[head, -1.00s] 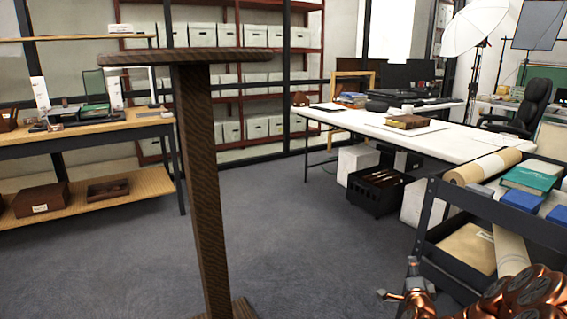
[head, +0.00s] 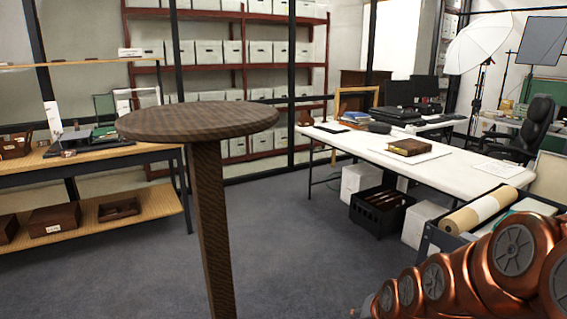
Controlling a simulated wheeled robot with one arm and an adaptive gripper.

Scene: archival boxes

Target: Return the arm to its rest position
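My copper-coloured arm (head: 455,280) reaches in from the right edge along the bottom right of the head view, in front of the dark cart. Its far end runs down to the bottom edge. Only a small dark bit at that end shows, perhaps part of my gripper (head: 362,311); its fingers cannot be made out. I see no object held there, but most of that end is hidden or out of frame.
A round dark wooden pedestal table (head: 200,120), bare on top, stands close in front, left of centre. A long white table (head: 455,170) is beyond the cart (head: 432,238). A wooden-shelved bench (head: 95,155) is at left. Grey carpet (head: 290,240) lies clear between.

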